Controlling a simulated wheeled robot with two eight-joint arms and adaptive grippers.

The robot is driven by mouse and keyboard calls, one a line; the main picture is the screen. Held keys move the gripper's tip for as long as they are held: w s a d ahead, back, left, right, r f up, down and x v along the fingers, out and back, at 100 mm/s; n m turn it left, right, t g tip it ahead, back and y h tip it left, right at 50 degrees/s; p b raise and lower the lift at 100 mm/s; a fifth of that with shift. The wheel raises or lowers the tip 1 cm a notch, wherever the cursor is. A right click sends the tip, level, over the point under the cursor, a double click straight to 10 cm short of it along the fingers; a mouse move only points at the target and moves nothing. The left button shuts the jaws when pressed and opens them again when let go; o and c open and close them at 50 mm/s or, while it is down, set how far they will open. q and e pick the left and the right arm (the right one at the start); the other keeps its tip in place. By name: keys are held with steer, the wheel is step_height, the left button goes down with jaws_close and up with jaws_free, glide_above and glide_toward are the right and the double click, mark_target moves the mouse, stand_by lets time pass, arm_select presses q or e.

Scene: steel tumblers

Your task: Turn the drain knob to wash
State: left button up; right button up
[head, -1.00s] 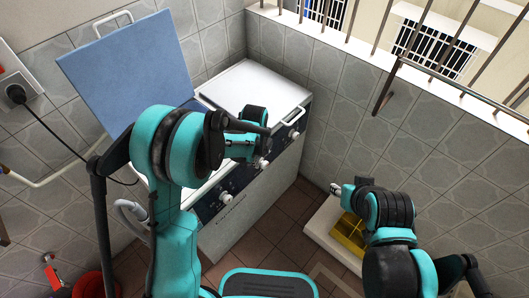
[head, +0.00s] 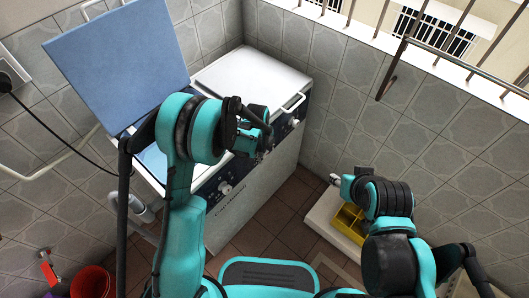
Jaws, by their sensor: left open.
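The washing machine's dark control panel (head: 212,183) runs along the top front edge of the white machine. A pale knob (head: 225,188) shows on its left part and another (head: 294,123) at its right end. The middle of the panel, where a knob showed earlier, is mostly hidden behind my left gripper (head: 262,151). That gripper is open at the panel; I cannot tell whether it touches a knob. The knob markings are too small to read. My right gripper (head: 336,180) is away to the right, low by the wall; its fingers are too small to judge.
The machine's blue lid (head: 118,62) stands raised at the left. A white lid (head: 252,80) covers the right side. A yellow crate (head: 348,222) sits on a pale ledge near my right arm. A red bucket (head: 92,281) stands lower left. Tiled floor in front is clear.

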arm_select(q)
steer(key=c, duration=1.1)
steer(key=shift+s+a+t+h, duration=0.15)
steer(key=shift+t+h, duration=0.25)
steer(key=shift+t, duration=0.2)
steer(key=shift+c, duration=0.2)
steer(key=o, duration=1.1)
steer(key=shift+o, duration=0.2)
steer(key=shift+r, duration=0.1)
steer(key=v, duration=1.2)
